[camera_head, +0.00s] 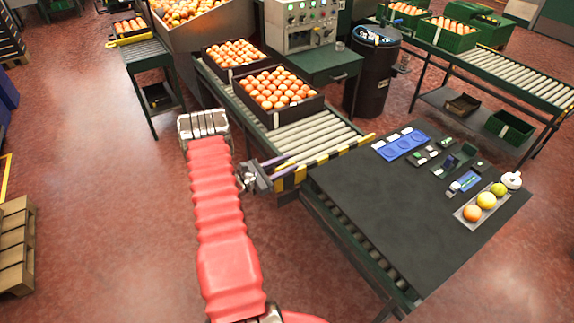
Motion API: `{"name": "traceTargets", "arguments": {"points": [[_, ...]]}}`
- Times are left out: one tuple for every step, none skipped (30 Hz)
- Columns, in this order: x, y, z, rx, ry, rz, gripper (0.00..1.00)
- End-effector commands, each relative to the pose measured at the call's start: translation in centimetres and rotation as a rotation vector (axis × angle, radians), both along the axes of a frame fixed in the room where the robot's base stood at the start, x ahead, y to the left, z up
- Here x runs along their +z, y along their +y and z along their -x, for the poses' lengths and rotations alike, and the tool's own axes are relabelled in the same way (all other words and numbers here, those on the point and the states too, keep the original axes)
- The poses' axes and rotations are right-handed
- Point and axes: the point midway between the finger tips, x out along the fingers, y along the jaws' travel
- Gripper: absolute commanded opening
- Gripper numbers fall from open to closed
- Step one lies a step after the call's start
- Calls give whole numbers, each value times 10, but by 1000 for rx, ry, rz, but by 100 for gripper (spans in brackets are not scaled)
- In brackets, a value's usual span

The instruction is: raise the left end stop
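A yellow-and-black striped bar (335,153), which looks like the end stop, runs across the near end of the left roller conveyor (308,133). It lies low at the edge of the rollers, and its left end is partly hidden by my gripper. My gripper (284,171) is at the left end of this bar, pointing right. Its two thin purplish fingers look spread apart with nothing clearly held between them. I cannot tell whether they touch the bar. My red ribbed arm is left of it.
Two black crates of oranges (279,90) (234,53) stand on the conveyor behind the bar. A dark-topped table (390,215) with small trays and fruit stands at the right. A black barrel (371,75) stands behind. The red floor at left is mostly clear.

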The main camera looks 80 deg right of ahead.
Motion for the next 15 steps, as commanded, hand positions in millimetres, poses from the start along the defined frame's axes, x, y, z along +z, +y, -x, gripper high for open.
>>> {"name": "traceTargets", "arguments": {"points": [[0, 0, 0, -1, 0, -2, 32], [-1, 1, 0, -1, 0, -2, 32], [-1, 1, -1, -1, 0, -2, 32], [-1, 2, -2, -1, 0, -2, 32], [-1, 3, -3, 0, 0, -3, 32], [-1, 5, -5, 0, 0, -3, 32], [-1, 6, -7, 0, 0, -3, 32], [-1, 8, -9, 0, 0, -4, 32], [-2, 11, -13, 1, 0, -4, 32], [-2, 14, -16, 2, 0, -4, 32], [-2, 17, -19, 2, 0, -5, 32], [-2, 21, -24, 1, 1, -4, 32], [-1, 24, -28, 1, 1, -3, 32], [-1, 27, -32, 1, 1, -3, 32], [-1, 31, -37, 2, 1, -3, 32]]}}
